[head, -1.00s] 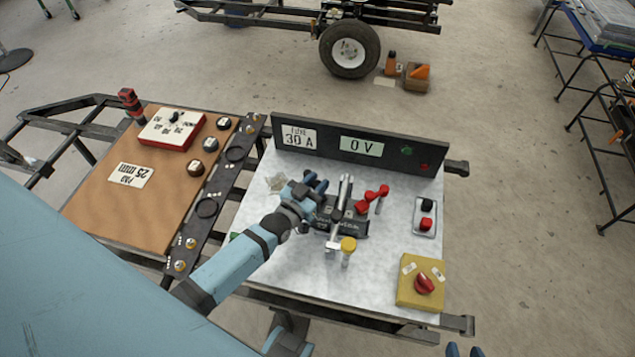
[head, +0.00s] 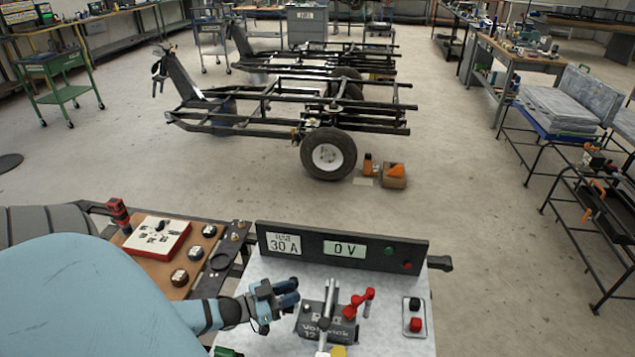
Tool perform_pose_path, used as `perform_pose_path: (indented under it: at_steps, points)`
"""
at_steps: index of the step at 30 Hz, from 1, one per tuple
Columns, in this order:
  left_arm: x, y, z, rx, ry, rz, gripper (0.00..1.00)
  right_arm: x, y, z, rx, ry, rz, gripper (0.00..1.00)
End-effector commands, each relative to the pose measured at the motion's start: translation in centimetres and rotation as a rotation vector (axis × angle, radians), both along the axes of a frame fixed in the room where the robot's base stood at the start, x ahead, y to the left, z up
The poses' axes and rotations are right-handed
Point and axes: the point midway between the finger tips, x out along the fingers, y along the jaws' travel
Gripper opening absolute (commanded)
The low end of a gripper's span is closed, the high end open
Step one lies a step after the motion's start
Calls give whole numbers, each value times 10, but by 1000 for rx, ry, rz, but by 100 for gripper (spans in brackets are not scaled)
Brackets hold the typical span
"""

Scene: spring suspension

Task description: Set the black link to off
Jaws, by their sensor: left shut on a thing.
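A grey block (head: 320,322) with "12" lettering stands on the pale bench panel, with an upright metal lever (head: 329,293) on top. A red link (head: 358,303) with rounded ends sits at its right side. My left gripper (head: 287,292) is at the block's left, reaching in from the left. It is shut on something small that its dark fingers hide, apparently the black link. I cannot make out the link's own shape or position. The display (head: 345,248) on the black panel behind reads "0 V". My right gripper is out of view.
A plate with a black and a red terminal (head: 415,323) lies right of the block. A brown board (head: 150,268) with knobs and a red-edged dial box (head: 157,238) is at the left. A trailer frame and wheel (head: 328,153) stand beyond on open floor.

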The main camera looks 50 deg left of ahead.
Motion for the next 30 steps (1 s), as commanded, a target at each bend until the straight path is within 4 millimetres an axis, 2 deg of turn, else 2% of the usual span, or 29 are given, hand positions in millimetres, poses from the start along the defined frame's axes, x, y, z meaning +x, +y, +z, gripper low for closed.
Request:
perform_pose_path:
  at_steps: [6,18,30]
  points:
    - [-14,18,-3,6,0,-193,0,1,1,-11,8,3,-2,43]
    - [-21,37,-4,4,-2,-524,0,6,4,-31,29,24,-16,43]
    - [-22,46,-2,1,-2,-690,0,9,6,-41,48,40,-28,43]
